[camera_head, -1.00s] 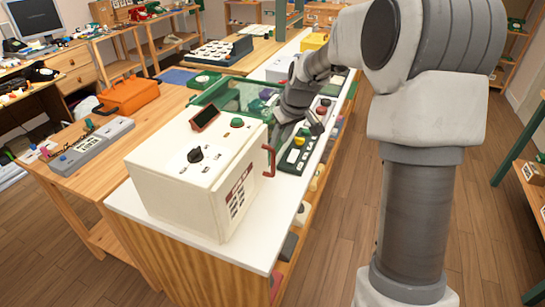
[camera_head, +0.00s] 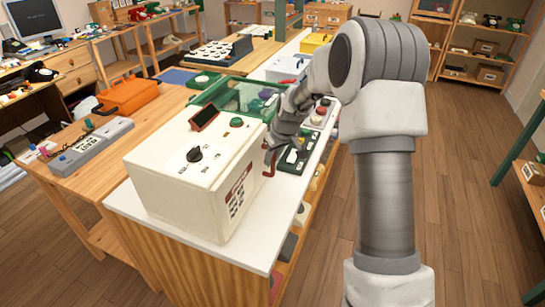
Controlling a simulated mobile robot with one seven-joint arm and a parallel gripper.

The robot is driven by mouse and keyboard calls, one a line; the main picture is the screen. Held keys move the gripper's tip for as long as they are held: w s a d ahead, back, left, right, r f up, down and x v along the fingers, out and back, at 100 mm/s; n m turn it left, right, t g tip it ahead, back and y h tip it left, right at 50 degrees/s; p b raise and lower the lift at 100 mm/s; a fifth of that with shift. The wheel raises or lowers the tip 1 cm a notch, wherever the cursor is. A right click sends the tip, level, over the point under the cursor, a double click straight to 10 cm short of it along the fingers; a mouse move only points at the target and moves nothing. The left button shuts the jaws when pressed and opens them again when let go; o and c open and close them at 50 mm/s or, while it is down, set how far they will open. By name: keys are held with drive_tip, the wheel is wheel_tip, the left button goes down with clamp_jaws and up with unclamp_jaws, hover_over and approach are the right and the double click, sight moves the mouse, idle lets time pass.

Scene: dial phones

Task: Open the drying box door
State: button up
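The drying box is most likely the cream-white box (camera_head: 190,170) on the white counter, with a black knob, a green button and a small dark display on top. Its labelled side panel (camera_head: 238,190), which appears to be the door, faces right and looks closed. A red handle (camera_head: 268,168) stands at the panel's far edge, partly hidden by my gripper. My gripper (camera_head: 272,155) is at the handle, pointing down toward it. The fingers are small and overlap the handle, so I cannot tell whether they touch it or are closed around it.
A green translucent bin (camera_head: 245,95) stands behind the box. A dark button panel (camera_head: 295,155) lies on the counter right of the handle, under my arm. The white counter (camera_head: 255,250) is bare in front of the panel. An orange case (camera_head: 128,94) is on the wooden table at left.

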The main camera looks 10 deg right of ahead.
clamp_jaws()
idle(1.2)
